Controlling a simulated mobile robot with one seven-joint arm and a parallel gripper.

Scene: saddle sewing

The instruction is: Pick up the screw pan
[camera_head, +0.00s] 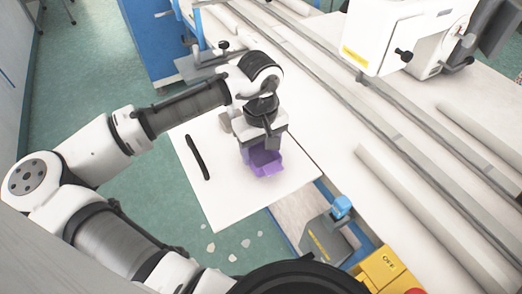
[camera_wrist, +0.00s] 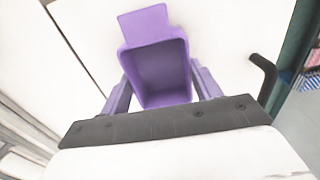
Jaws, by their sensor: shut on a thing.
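The screw pan is a purple, open-topped scoop-like pan with a flat tab at one end. In the head view the screw pan (camera_head: 265,161) is below my gripper (camera_head: 258,150), over the white table board. In the wrist view the screw pan (camera_wrist: 160,72) lies between the two purple fingers of my gripper (camera_wrist: 160,85), one on each side. The gripper is shut on it. The pan's inside looks empty. I cannot tell whether its underside touches the board.
The white board (camera_head: 225,205) has a black bar-shaped handle (camera_head: 198,157) to the left of the pan. Long metal rails (camera_head: 330,85) run along the right, with a white sewing machine head (camera_head: 405,35) above them. A yellow box (camera_head: 382,268) sits at the lower right.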

